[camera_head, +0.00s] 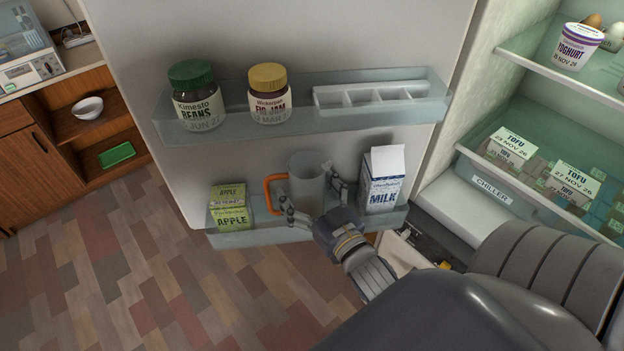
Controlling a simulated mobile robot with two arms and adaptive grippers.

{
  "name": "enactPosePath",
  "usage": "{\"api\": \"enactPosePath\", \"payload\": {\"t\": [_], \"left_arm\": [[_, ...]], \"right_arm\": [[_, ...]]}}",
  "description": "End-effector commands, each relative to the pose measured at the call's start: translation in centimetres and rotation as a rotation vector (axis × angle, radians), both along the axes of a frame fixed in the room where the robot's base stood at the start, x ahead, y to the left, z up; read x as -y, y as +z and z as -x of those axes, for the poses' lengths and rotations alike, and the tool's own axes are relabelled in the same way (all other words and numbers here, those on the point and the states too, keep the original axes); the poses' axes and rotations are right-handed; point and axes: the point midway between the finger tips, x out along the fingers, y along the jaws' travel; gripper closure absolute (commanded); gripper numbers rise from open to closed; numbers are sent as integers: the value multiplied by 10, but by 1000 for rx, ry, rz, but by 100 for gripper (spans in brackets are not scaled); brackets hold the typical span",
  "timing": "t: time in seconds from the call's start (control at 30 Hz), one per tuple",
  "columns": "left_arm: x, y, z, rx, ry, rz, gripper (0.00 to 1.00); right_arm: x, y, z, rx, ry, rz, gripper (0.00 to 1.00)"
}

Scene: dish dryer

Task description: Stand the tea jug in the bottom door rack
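The tea jug (308,183) is a grey, see-through vessel with an orange handle on its left side. It is upright at the bottom door rack (262,236), between the apple cartons and the milk carton. My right gripper (312,194) comes in from the lower right, with one finger on each side of the jug, the left one by the handle. The gripper hides the jug's lower part, so I cannot tell whether its base rests on the rack floor or whether the fingers press on it. My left gripper is not in view.
Two apple cartons (231,207) are stacked at the rack's left; a milk carton (382,180) stands close right of the gripper. The upper door rack (330,121) above holds a beans jar (197,100), a jam jar (269,95) and a white tray (370,97). Fridge shelves lie at right.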

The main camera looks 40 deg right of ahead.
Motion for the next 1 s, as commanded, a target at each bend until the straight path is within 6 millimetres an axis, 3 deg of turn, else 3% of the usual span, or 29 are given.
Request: {"api": "enactPosePath", "payload": {"t": [0.13,0.23,0.7,1.0], "left_arm": [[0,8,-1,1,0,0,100],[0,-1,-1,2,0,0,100],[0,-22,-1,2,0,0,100],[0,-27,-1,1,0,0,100]], "right_arm": [[0,16,1,2,1,1,16],[-2,7,17,-5,0,-1,16],[-8,9,94,-4,-1,0,16],[-11,11,117,-1,0,1,16]]}}
